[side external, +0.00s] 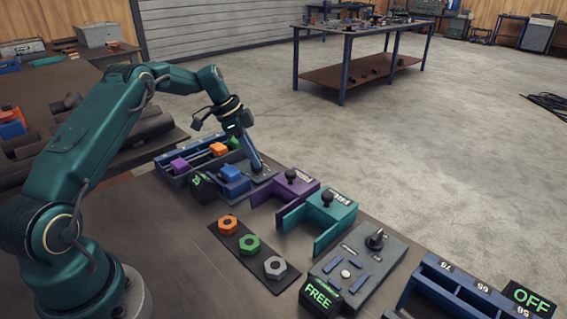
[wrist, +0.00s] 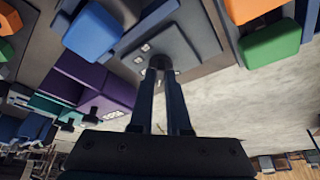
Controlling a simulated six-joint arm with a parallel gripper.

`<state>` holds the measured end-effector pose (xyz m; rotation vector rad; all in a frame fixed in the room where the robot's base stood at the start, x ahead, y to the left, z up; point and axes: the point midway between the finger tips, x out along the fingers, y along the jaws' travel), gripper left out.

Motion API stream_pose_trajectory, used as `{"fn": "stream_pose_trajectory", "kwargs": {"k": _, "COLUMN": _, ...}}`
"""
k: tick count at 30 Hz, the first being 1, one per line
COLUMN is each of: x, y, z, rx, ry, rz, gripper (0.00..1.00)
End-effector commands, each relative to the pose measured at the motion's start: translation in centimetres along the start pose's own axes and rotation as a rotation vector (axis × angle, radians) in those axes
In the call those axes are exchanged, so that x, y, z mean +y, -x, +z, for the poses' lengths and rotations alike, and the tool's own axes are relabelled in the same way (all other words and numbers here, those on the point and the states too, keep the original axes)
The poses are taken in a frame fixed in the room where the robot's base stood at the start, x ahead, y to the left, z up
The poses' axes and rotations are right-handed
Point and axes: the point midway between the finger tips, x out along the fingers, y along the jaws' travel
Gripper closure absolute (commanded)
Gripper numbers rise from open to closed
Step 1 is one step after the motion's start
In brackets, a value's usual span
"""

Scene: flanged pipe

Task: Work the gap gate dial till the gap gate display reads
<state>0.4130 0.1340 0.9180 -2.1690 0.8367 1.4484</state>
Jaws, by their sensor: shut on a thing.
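My gripper (side external: 258,168) reaches down to a grey plate (side external: 262,179) at the back of the bench. In the wrist view its fingers (wrist: 161,76) are shut on a small dark dial (wrist: 159,62) that stands up from the plate. The fingers hide most of the dial. Blue blocks (side external: 234,181) sit just left of the plate, and one shows large in the wrist view (wrist: 92,32). A black display (side external: 202,187) with green characters stands beside them. It is turned at an angle and I cannot read it surely.
A blue divided tray (side external: 174,181) with purple, orange and green blocks lies behind. Purple (side external: 287,187) and teal (side external: 325,215) brackets with black knobs stand to the right. Several nuts (side external: 249,245) lie in front. Displays read FREE (side external: 319,297) and OFF (side external: 530,299).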

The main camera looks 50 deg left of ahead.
Motion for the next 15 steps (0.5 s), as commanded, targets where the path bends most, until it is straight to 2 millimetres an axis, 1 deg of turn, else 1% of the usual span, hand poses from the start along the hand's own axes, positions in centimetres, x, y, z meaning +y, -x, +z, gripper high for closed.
{"fn": "stream_pose_trajectory", "kwargs": {"k": 6, "x": -0.05, "y": 0.04, "z": 0.02, "rx": -0.001, "ry": -0.041, "rz": 0.016, "gripper": 1.0}}
{"fn": "stream_pose_trajectory", "kwargs": {"k": 15, "x": -0.06, "y": 0.05, "z": 0.01, "rx": -0.001, "ry": -0.047, "rz": 0.018, "gripper": 1.0}}
